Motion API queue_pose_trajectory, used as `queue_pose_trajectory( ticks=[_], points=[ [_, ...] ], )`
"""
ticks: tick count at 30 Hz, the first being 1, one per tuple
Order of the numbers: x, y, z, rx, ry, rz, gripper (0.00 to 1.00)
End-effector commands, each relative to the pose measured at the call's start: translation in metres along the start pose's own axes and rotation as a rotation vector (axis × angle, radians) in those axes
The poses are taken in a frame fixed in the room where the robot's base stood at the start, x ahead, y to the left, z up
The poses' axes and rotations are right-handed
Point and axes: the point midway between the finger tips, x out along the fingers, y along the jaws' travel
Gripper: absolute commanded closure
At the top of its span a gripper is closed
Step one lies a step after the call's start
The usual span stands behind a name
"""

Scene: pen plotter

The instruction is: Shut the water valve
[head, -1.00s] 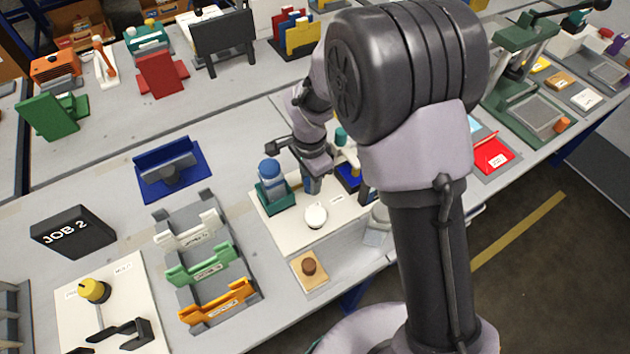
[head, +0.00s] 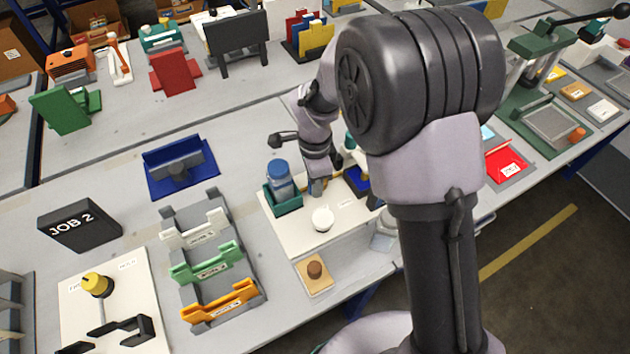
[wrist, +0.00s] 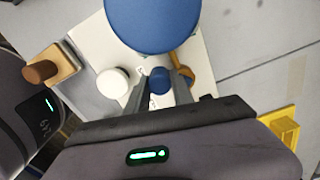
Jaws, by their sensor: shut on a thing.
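My gripper (head: 318,187) points down over a white board (head: 290,236), just right of a tank with a blue top (head: 278,178) in a green base (head: 287,204). In the wrist view, my gripper (wrist: 160,88) is shut on a small blue part (wrist: 159,75); whether this is the water valve's handle is not clear. The tank's large blue top (wrist: 152,20) covers the upper middle there. A white round knob (head: 322,219) is on the board in front of my gripper; it also shows in the wrist view (wrist: 113,82).
A wooden block with a brown knob (head: 314,270) lies in front of the board. A rack with white, green and orange holders (head: 212,258) stands to the left. A blue tray (head: 166,190) lies behind it. My arm hides part of the bench at right.

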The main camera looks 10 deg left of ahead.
Motion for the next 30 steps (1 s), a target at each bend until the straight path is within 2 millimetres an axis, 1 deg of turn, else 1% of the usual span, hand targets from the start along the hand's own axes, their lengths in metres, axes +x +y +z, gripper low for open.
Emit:
queue_pose_trajectory(
  ticks=[2, 3, 5, 6, 14, 17, 20, 24, 27, 30],
  points=[
    [-0.001, -0.001, 0.0, 0.001, -0.001, -0.002, 1.0],
    [-0.001, -0.001, 0.0, 0.001, -0.001, -0.002, 0.64],
    [-0.001, -0.001, 0.0, 0.001, -0.001, -0.002, 0.52],
    [0.0, -0.001, 0.0, 0.0, -0.001, -0.001, 0.5],
    [-0.001, 0.0, 0.0, 0.0, 0.0, -0.001, 0.5],
    [-0.012, -0.001, 0.0, 0.0, 0.0, -0.001, 0.5],
    [-0.04, -0.001, 0.0, 0.001, -0.001, -0.004, 0.5],
    [-0.09, -0.001, 0.0, 0.0, 0.0, -0.005, 0.5],
    [-0.123, -0.001, 0.0, 0.0, -0.001, -0.005, 0.5],
    [-0.148, -0.001, 0.0, 0.0, 0.0, -0.004, 0.5]
  ],
)
